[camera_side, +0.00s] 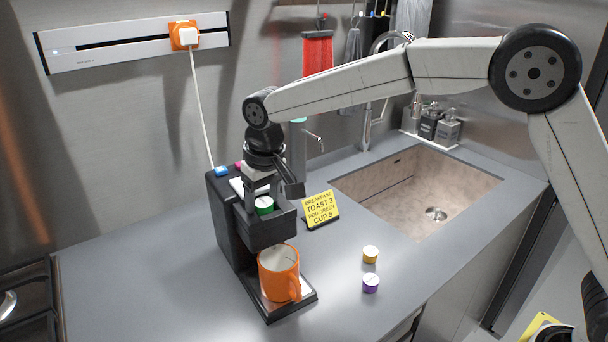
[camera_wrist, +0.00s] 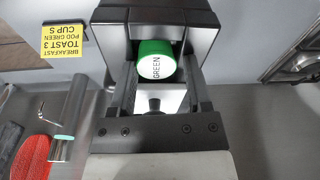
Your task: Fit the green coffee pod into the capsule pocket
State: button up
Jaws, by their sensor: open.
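The green coffee pod (camera_side: 264,205) sits in the open top of the black coffee machine (camera_side: 228,222), where the capsule pocket is. In the wrist view the pod (camera_wrist: 156,66) shows its white lid, lettered GREEN, facing the camera. The pocket's rim is mostly hidden, and I cannot tell how deep the pod sits. My gripper (camera_side: 272,190) is just above the machine's top. In the wrist view its two fingers (camera_wrist: 161,84) stand apart, one on each side of the pod, with gaps visible.
An orange mug (camera_side: 278,274) stands on the machine's drip tray (camera_side: 291,308). A yellow note card (camera_side: 321,208) stands right of the machine. A yellow pod (camera_side: 370,254) and a purple pod (camera_side: 370,283) rest on the counter (camera_side: 150,270). A sink (camera_side: 405,190) lies behind right.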

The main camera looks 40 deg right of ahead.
aim_at(270, 205)
jog(key=shift+d+f, duration=0.35)
jog(key=shift+f, duration=0.4)
jog(key=shift+r, duration=0.85)
notch_tip(270, 205, up, 12)
jog(key=s, duration=0.1)
jog(key=shift+s+f, duration=0.2)
jog(key=s+d+f, duration=0.7)
jog(key=d+f, duration=0.4)
jog(key=f, duration=0.1)
jog(key=s+d+f, duration=0.4)
jog(key=s, duration=0.3)
jog(key=s+d+f+m+t, duration=0.1)
jog(key=s+d+f, duration=0.3)
jog(key=s, duration=0.3)
jog(key=shift+x, duration=0.8)
